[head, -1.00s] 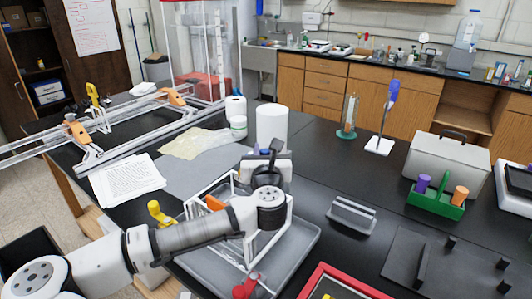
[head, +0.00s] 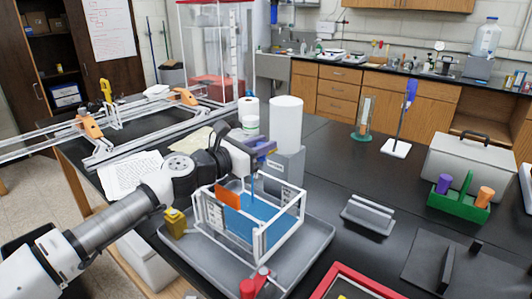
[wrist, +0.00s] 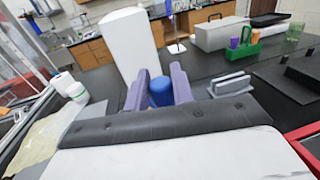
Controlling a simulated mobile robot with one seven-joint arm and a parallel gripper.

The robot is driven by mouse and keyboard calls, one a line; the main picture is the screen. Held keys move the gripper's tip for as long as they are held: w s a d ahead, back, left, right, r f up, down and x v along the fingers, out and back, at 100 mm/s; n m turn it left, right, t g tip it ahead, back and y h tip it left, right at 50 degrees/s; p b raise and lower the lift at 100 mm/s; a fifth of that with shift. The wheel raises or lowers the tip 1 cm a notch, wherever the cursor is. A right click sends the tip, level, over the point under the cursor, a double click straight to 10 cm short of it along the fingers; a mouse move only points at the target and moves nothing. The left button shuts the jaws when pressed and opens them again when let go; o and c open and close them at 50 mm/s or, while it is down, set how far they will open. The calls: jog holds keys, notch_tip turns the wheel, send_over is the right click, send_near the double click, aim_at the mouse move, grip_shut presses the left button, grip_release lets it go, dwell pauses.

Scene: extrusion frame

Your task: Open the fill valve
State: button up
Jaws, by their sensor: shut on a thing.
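My gripper (head: 262,147) is above the back of a small white-edged open box frame (head: 262,240), in front of a white cylinder (head: 286,122) on a grey block (head: 291,166). In the wrist view, its purple-grey fingers (wrist: 159,92) are shut on a blue rounded knob (wrist: 160,93), which I take for the fill valve's handle. Its lower part is hidden. A thin blue vertical line (head: 253,186) runs from below the gripper to a blue area (head: 250,217) inside the frame. I cannot tell whether the line is liquid or solid. An orange panel (head: 229,194) is at the frame's left.
The frame stands in a grey tray (head: 313,246). A yellow fitting (head: 176,222) is left of it, and a red fitting (head: 258,281) in front. A grey holder (head: 367,217) stands to the right.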

jog(key=shift+w+a+m+g+h+b, duration=0.1)
jog(key=shift+a+m+g+h+b, duration=0.35)
jog(key=shift+m+g+h+b, duration=0.45)
jog(key=shift+r, duration=0.1)
jog(key=o, duration=0.9)
jog(key=shift+o, duration=0.2)
jog(key=b+v, duration=0.4)
jog(key=v, duration=0.9)
jog(key=shift+a, duration=0.35)
jog(key=shift+r, duration=0.15)
